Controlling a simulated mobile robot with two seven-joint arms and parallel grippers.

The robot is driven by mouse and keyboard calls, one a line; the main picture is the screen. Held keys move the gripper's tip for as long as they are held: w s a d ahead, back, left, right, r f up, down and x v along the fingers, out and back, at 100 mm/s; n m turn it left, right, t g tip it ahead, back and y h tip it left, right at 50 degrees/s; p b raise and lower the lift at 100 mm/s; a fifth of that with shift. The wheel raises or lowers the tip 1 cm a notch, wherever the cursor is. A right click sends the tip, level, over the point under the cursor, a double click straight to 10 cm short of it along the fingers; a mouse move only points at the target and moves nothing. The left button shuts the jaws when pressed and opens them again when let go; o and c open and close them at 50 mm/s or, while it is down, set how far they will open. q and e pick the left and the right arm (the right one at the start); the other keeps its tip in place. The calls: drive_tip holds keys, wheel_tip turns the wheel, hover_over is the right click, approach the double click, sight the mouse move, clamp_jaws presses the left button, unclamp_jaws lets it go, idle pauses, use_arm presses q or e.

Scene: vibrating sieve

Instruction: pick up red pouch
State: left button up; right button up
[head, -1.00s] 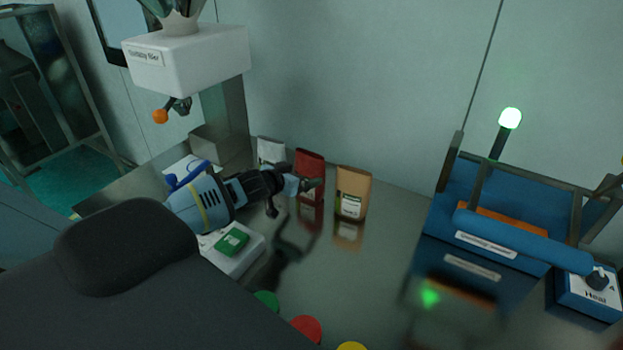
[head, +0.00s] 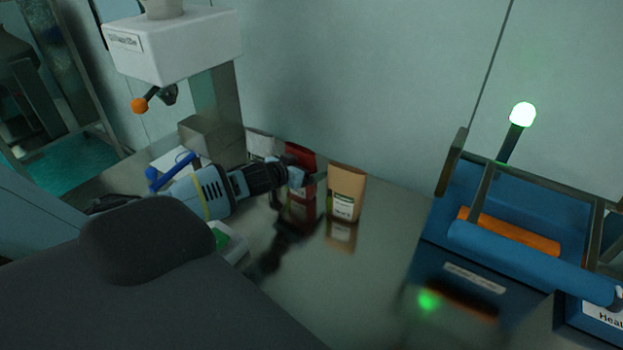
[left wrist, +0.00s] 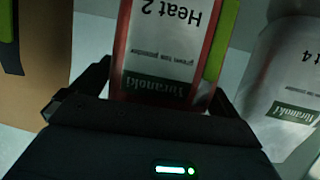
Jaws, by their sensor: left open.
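The red pouch (head: 300,172) stands upright on the shiny counter, between a white pouch and a brown pouch. In the head view my left gripper (head: 305,180) is in front of it and hides part of it. In the left wrist view the red pouch (left wrist: 165,50) shows its upside-down label "Heat 2" between my open left fingers (left wrist: 160,92). One finger is on each side of the pouch. I cannot tell whether they touch it. My right gripper is not in view.
The brown pouch (head: 346,192) stands close on the right, the white pouch (head: 262,146) close on the left. A white machine with an orange knob (head: 139,105) stands at the back left. A blue sieve machine (head: 520,200) is on the right. The middle counter is clear.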

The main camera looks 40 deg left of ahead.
use_arm(q)
drive_tip(key=shift+w+f, duration=0.45)
drive_tip(key=shift+w, duration=0.1)
drive_tip(key=shift+w+a+r, duration=0.1)
drive_tip(key=shift+w, duration=0.05)
drive_tip(key=shift+s+r, duration=0.3)
drive_tip(key=shift+s, duration=0.05)
drive_tip(key=shift+c, duration=1.5)
drive_tip(key=c, duration=0.5)
wheel_tip(320, 180, up, 10)
drive_tip(key=shift+f, duration=0.1)
